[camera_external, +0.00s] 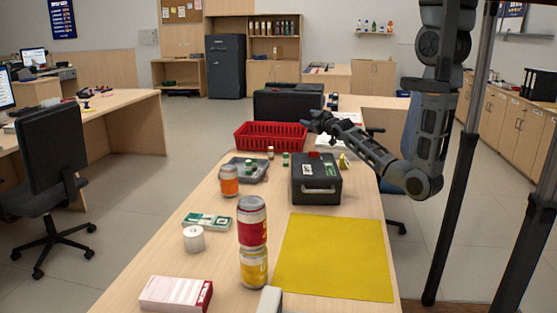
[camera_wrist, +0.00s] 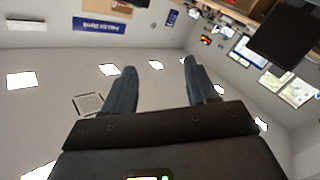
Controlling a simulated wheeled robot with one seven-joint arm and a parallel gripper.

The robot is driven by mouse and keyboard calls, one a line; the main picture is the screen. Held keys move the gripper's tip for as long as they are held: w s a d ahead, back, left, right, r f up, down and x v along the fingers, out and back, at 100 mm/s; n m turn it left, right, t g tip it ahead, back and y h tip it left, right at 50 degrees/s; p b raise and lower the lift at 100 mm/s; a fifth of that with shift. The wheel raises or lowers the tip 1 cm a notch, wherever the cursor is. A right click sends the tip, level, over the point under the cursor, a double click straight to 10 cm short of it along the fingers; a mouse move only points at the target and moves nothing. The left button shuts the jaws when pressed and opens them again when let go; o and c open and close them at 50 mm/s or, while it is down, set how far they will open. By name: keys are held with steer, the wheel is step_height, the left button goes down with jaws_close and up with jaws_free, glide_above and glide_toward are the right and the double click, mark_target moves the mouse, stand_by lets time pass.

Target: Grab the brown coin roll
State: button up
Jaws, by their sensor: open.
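A small brownish upright cylinder (camera_external: 270,152), which looks like the brown coin roll, stands on the counter in front of the red basket, left of the black cash box. A green roll (camera_external: 285,158) stands just right of it. My gripper (camera_external: 312,122) is raised above the counter, beyond the cash box and to the right of the brownish roll, apart from it. In the wrist view its two fingers (camera_wrist: 158,68) are spread apart with nothing between them. That view faces the ceiling and far wall, so no coin roll shows there.
A black cash box (camera_external: 316,192) stands below my forearm. A grey tray (camera_external: 262,175) holds green rolls. A red basket (camera_external: 262,140) is behind. Stacked cans (camera_external: 253,240), an orange can (camera_external: 229,182) and a yellow mat (camera_external: 335,260) are nearer; the mat is bare.

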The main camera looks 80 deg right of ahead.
steer(key=w+d+f+m+b, duration=0.1)
steer(key=w+d+f+b, duration=0.1)
steer(key=w+d, duration=0.3)
steer(key=m+g+y+b, duration=0.2)
steer(key=g+y+b, duration=0.4)
steer(key=y+b, duration=0.35)
glide_above(272, 148)
step_height(272, 148, down, 9)
steer(key=shift+a+r+b, duration=0.15)
steer(key=shift+b, duration=0.25)
steer(key=shift+s+a+f+m+g+y+b, duration=0.15)
steer(key=shift+s+a+g+y+b, duration=0.15)
steer(key=shift+g, duration=0.2)
steer(key=shift+s+a+f+m+g+y+b, duration=0.1)
steer(key=shift+s+m+g+y+b, duration=0.05)
steer(key=shift+g+b, duration=0.3)
steer(key=shift+f, duration=0.15)
steer(key=b+x, duration=0.1)
steer(key=x, duration=0.6)
steer(key=shift+s+d+f, duration=0.1)
steer(key=shift+d+f, duration=0.1)
jaws_close()
